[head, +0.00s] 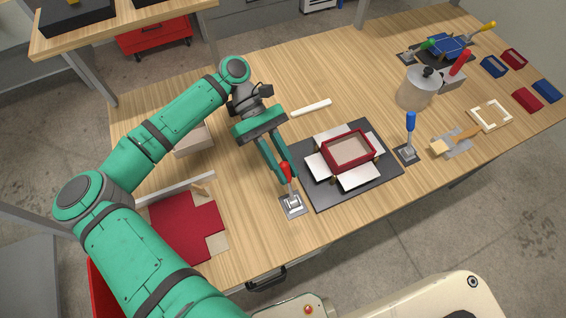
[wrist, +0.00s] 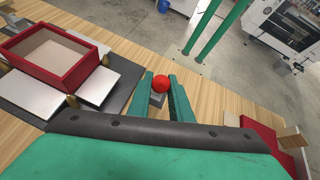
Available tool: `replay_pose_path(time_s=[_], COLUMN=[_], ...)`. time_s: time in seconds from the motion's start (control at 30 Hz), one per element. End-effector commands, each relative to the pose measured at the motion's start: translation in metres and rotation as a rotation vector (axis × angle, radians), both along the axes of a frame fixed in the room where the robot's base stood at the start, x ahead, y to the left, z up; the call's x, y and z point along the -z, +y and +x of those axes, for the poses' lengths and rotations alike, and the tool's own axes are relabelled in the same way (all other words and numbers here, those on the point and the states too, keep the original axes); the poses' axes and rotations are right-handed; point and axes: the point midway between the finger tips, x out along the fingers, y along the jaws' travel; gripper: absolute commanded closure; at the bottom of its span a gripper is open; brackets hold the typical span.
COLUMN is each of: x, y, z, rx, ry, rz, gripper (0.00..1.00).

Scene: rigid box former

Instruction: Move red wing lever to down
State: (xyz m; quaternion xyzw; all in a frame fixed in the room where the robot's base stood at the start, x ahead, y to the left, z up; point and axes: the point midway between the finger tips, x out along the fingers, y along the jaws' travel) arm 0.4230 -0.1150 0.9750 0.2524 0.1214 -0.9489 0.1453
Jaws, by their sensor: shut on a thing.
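The red wing lever (head: 286,170) has a red knob and a metal stem on a small grey base plate (head: 292,206), left of the black box former. It stands nearly upright in the head view, leaning slightly. My gripper (head: 287,178) is shut on the lever's red knob. In the wrist view the red knob (wrist: 160,82) sits between the two green fingers of my gripper (wrist: 161,88). The fingers hide part of the stem. The box former (head: 345,193) has white wings around an open red box (head: 350,148).
A blue-handled lever (head: 410,122) stands right of the former. A dark red sheet (head: 185,226) lies left of the red lever. A white bar (head: 311,108) lies behind the former. A metal pot (head: 415,90) stands at the back right.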

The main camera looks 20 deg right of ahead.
Motion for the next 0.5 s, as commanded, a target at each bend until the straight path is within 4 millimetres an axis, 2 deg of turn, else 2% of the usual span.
replay_pose_path(time_s=[0.2, 0.23, 0.3, 0.5], x=[0.0023, 0.0023, 0.0023, 0.0015], y=[-0.0010, -0.0010, -0.0009, -0.0002], z=[0.0004, 0.0004, 0.0006, 0.0006], rx=[-0.004, -0.004, -0.003, -0.003], ry=[-0.001, -0.001, -0.002, -0.002], rz=[0.002, 0.002, 0.003, 0.002], gripper=[1.00, 0.79, 0.63, 0.63])
